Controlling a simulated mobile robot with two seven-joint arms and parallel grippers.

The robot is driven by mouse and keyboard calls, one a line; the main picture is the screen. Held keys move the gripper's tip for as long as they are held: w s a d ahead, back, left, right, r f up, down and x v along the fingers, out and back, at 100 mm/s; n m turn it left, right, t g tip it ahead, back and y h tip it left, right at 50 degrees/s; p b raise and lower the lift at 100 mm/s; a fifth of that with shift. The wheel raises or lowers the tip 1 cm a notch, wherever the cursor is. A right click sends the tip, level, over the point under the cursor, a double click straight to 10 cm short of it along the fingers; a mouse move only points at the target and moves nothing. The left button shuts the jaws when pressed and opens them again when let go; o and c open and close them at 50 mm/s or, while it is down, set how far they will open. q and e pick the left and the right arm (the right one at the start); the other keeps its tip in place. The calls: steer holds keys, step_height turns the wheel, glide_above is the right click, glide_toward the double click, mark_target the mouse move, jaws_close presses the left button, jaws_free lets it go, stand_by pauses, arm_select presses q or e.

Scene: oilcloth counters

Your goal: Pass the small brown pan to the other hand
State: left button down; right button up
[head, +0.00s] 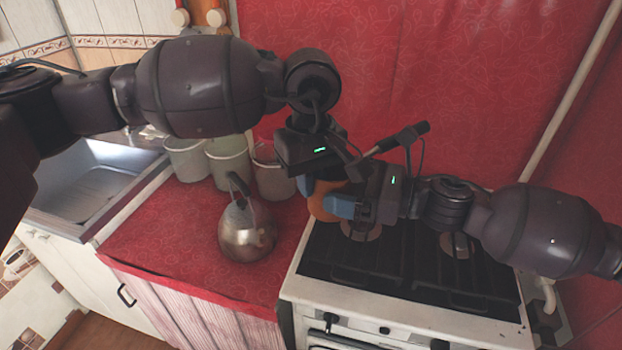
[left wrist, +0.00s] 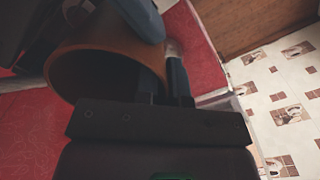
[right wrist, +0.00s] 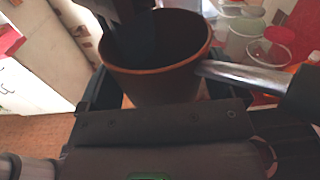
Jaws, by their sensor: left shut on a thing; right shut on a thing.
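The small brown pan (head: 322,203) is held in the air between my two grippers, above the left edge of the stove. In the head view only part of its orange-brown side shows. In the right wrist view the pan (right wrist: 155,70) shows its open rim, and a metal handle with a dark end points right. In the left wrist view the pan (left wrist: 95,65) is close up. My left gripper (head: 318,180) is shut on the pan from above. My right gripper (head: 338,206) is shut on it from the right. The exact finger contacts are partly hidden.
A metal kettle (head: 247,232) stands on the red counter (head: 165,235), left of the grippers. Several pale canisters (head: 229,160) stand behind it. The stove (head: 410,265) with dark grates is below and right. A sink (head: 95,185) is at the left.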

steer(key=shift+s+a+r, duration=0.1)
steer(key=o, duration=1)
steer(key=shift+o, duration=0.2)
